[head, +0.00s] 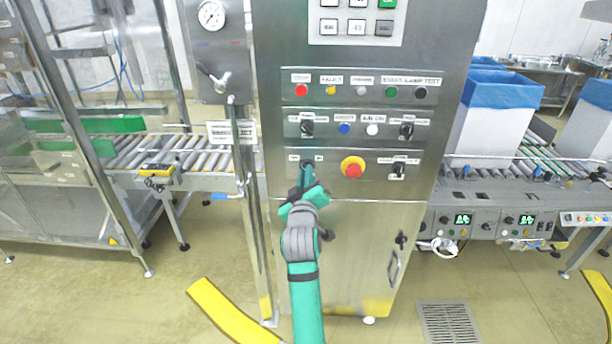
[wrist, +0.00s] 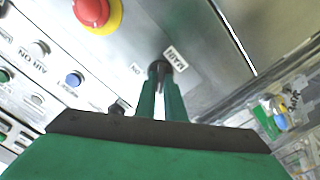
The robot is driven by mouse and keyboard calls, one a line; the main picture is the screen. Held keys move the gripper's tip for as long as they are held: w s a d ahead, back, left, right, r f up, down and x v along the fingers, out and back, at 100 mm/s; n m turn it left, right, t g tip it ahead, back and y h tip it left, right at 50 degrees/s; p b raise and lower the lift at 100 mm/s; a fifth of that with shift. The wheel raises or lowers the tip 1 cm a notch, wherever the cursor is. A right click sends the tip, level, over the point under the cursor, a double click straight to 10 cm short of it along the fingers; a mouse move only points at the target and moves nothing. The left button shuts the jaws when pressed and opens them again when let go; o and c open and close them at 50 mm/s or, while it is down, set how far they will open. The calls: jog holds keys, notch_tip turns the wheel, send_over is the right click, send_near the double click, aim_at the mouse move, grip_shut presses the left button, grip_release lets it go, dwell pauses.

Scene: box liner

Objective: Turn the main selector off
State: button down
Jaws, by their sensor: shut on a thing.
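The main selector (wrist: 158,68) is a small dark knob on the steel control panel, next to a white label reading MAIN in the wrist view. My gripper (wrist: 160,84) has its two green fingers closed on the knob. In the head view my gripper (head: 308,170) reaches up to the lower left of the panel's bottom row, left of the red emergency button. My fingers hide most of the selector there, and I cannot tell which way it points.
The red emergency button on its yellow collar (head: 352,167) sits just right of my gripper. More black selectors (head: 307,127) and coloured buttons fill the rows above. A vertical steel pipe (head: 240,165) stands left of the cabinet. Roller conveyors flank the cabinet.

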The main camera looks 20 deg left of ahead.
jog(key=shift+f+n, duration=0.1)
jog(key=shift+n, duration=0.4)
jog(key=c, duration=1.8)
grip_release()
jog(key=shift+c, duration=0.2)
jog(key=shift+s, duration=0.1)
jog(key=v, duration=1)
jog(key=shift+s, duration=0.35)
